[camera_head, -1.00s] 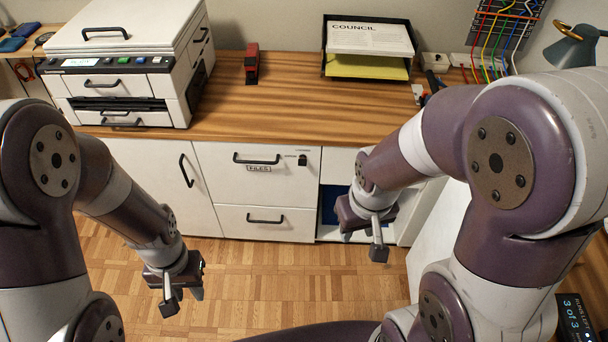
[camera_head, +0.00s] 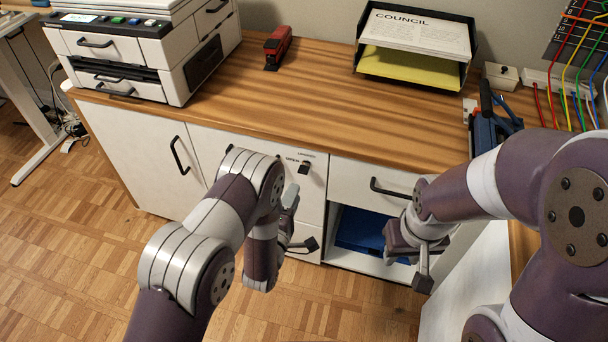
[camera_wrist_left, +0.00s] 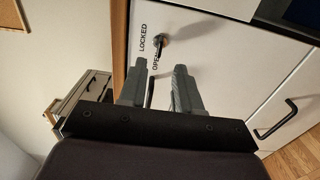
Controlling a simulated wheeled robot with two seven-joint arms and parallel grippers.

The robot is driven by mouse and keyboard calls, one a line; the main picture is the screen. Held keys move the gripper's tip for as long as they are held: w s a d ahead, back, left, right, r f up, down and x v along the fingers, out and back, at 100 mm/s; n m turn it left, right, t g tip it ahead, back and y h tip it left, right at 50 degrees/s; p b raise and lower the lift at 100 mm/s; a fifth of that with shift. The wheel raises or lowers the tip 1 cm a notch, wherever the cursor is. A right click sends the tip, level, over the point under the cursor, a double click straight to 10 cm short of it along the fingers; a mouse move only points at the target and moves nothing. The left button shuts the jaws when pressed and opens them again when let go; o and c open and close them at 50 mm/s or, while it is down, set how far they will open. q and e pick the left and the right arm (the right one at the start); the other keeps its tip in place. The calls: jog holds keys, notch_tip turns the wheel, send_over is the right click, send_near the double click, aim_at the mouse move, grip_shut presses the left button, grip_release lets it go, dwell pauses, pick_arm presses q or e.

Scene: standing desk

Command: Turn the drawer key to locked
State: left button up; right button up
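The drawer key (camera_head: 304,167) sits in the lock at the upper right of the white drawer front (camera_head: 318,180). Small OPEN and LOCKED labels stand by it; I cannot tell exactly which one it points at. In the left wrist view the key (camera_wrist_left: 163,41) is ahead of the fingertips, beside the labels. My left gripper (camera_head: 291,196) is just below the key in the head view, partly hidden by its own arm. In the wrist view its two fingers (camera_wrist_left: 158,70) are apart and empty, not touching the key. My right gripper (camera_head: 402,255) hangs before the open shelf; its fingers are unclear.
The wooden desktop (camera_head: 330,85) carries a printer (camera_head: 130,50), a red stapler (camera_head: 278,48) and a paper tray (camera_head: 418,45). A drawer handle (camera_head: 388,188) juts out right of the key. The left cabinet handle (camera_head: 180,155) also sticks out.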

aim_at(304, 170)
pick_arm(q)
jog(key=x, duration=0.8)
jog(key=shift+b, duration=0.45)
jog(key=shift+a, duration=0.1)
grip_shut()
